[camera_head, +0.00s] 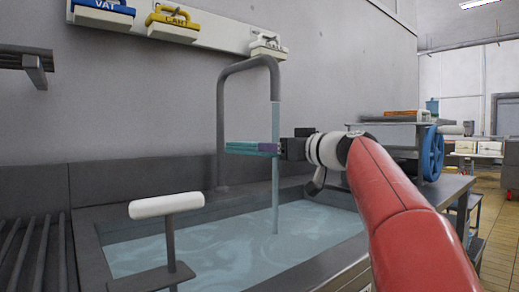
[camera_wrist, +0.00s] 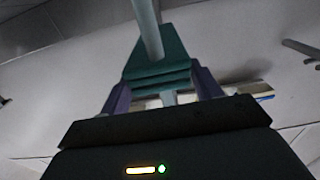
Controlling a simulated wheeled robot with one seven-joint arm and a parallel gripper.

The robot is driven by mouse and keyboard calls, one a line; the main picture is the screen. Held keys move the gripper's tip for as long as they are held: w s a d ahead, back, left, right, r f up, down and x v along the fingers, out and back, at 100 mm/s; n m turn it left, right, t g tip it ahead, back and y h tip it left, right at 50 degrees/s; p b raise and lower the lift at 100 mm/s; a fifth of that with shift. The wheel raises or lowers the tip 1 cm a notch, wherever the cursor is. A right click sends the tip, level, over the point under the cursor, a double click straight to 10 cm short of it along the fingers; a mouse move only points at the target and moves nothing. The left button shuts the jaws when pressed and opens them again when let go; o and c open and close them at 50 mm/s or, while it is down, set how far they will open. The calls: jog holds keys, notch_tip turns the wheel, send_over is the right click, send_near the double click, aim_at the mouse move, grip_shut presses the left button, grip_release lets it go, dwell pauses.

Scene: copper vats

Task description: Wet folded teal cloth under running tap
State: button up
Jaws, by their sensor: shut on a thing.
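The folded teal cloth (camera_head: 247,147) is held out level over the sink, beside the curved grey tap (camera_head: 221,110). Water (camera_head: 276,120) runs down from the tap's mouth, passes at the cloth and continues into the filled sink basin (camera_head: 105,230). My gripper (camera_head: 268,149) is shut on the near end of the cloth, from the right.
A white-handled post (camera_head: 166,206) stands at the sink's front left. Labelled brushes, including a yellow one (camera_head: 173,22), hang on a rail above. A slatted rack (camera_head: 35,255) is at left. A blue handwheel (camera_head: 432,153) stands behind my arm at right.

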jog(key=shift+w, duration=0.35)
jog(key=shift+s, duration=0.2)
jog(key=shift+s+b, duration=0.4)
jog(key=shift+b, duration=0.1)
jog(key=shift+w, duration=0.1)
jog(key=shift+w+a+r, duration=0.1)
jog(key=shift+w, duration=0.4)
jog(key=w+d+p, duration=0.1)
jog(key=d, duration=0.7)
jog(key=shift+w, duration=0.2)
dwell(0.7)
